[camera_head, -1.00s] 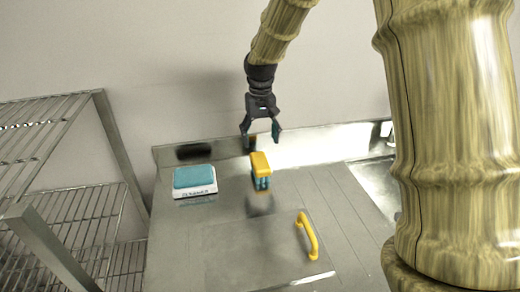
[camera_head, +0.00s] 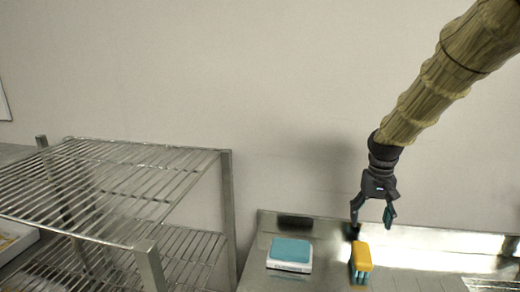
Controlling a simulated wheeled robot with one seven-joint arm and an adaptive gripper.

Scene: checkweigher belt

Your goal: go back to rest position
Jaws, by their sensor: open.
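My gripper (camera_head: 373,218) is open and empty, pointing down at the right of the head view. It hangs above and behind a yellow-topped block with teal lower parts (camera_head: 361,262). The fingertips look apart from the block. The block stands on the steel worktop (camera_head: 330,275), near its back edge. My arm reaches in from the upper right.
A scale with a teal top (camera_head: 290,251) sits on the worktop left of the block. A wire shelf rack (camera_head: 110,190) stands at the left, its post close to the worktop. A low steel backsplash (camera_head: 430,242) runs along the wall. The wall above is clear.

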